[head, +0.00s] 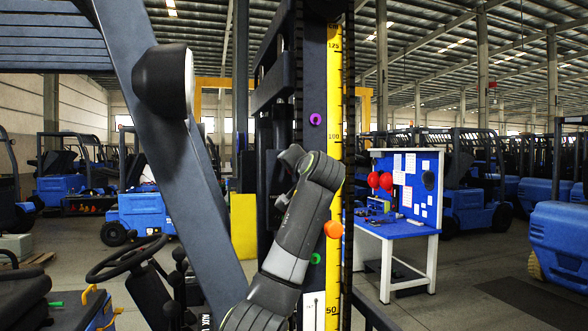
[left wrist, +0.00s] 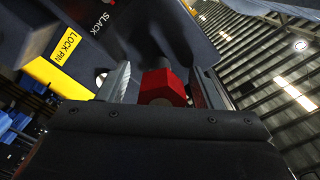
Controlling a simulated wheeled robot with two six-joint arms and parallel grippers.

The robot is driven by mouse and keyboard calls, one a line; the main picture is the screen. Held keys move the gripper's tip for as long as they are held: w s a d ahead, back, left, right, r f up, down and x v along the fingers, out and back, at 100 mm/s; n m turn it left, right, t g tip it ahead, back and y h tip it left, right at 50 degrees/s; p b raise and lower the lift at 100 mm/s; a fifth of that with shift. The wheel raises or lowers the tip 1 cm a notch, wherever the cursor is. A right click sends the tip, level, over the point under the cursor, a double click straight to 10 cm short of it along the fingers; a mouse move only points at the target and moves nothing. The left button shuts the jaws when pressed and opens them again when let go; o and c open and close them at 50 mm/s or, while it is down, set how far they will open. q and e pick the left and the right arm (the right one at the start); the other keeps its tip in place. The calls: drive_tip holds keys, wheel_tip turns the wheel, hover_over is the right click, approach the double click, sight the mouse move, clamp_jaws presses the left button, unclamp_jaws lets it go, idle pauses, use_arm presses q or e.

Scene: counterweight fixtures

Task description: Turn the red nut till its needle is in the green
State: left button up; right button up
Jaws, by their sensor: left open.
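The red nut (left wrist: 165,86) is a faceted block on a dark stem in the left wrist view. My left gripper (left wrist: 163,70) is open, with one finger on each side of the nut. A gap shows on at least the left side; contact on the right cannot be told. The word SLACK (left wrist: 104,22) is printed on the dark panel beyond. A pale round part (left wrist: 101,78) sits partly behind the left finger. No needle or green zone can be made out. In the head view my gripper and the nut are hidden. My right gripper is not in view.
A yellow LOCK PIN plate (left wrist: 68,45) lies left of the nut. A dark slanted post (head: 180,170) crosses the left. A blue workbench (head: 400,228) stands right.

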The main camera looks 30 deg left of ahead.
use_arm(q)
drive_tip(key=shift+s+d+f, duration=0.1)
drive_tip(key=shift+s+d, duration=0.05)
drive_tip(key=shift+s, duration=0.05)
drive_tip(key=b+v, duration=0.9)
drive_tip(key=v, duration=0.8)
drive_tip(key=shift+w, duration=0.1)
